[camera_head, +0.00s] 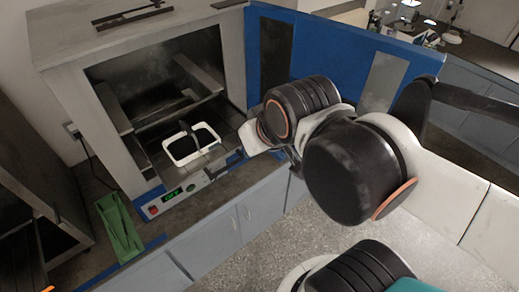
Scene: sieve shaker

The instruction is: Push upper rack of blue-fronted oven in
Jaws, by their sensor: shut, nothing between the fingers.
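The blue-fronted oven (75,100) stands at the left with its cavity facing me. Its blue door (331,48) is swung wide open to the right. A rack (205,78) with pale side bars shows in the upper cavity; how far it sticks out is hard to tell. Below it, a white-rimmed tray (171,155) with a dark inside sits low in the oven opening. My arm hides part of the door.
A control panel with a green display (172,194) runs along the oven's lower front. A green holder (119,228) stands on the counter at the left. Grey cabinets (221,233) lie below. Another dark appliance (38,200) is at the far left. Speckled floor is free in front.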

